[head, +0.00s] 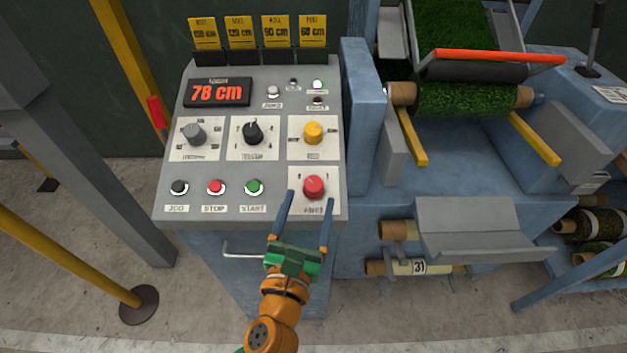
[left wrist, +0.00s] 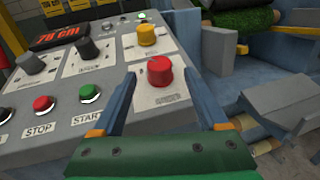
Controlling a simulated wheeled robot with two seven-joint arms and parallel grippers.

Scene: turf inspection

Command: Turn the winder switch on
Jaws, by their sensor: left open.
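The sloped grey control panel (head: 235,170) holds several knobs and buttons. A red knob (head: 314,186) sits on a white plate at its lower right; its label is too small to read. It also shows in the left wrist view (left wrist: 160,70). A yellow knob (head: 313,133) is above it, a black knob (head: 252,132) and a grey knob (head: 193,133) to the left. Which one is the winder switch I cannot tell. My left gripper (head: 311,198) is open and empty, its fingertips on either side of the red knob; contact is not clear. My right gripper is out of view.
JOG, STOP (head: 215,187) and START (head: 254,187) buttons line the panel's lower left. A display (head: 217,93) reads 78 cm. A blue turf machine (head: 470,165) with a green roll stands close on the right. A yellow post (head: 70,255) stands at left.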

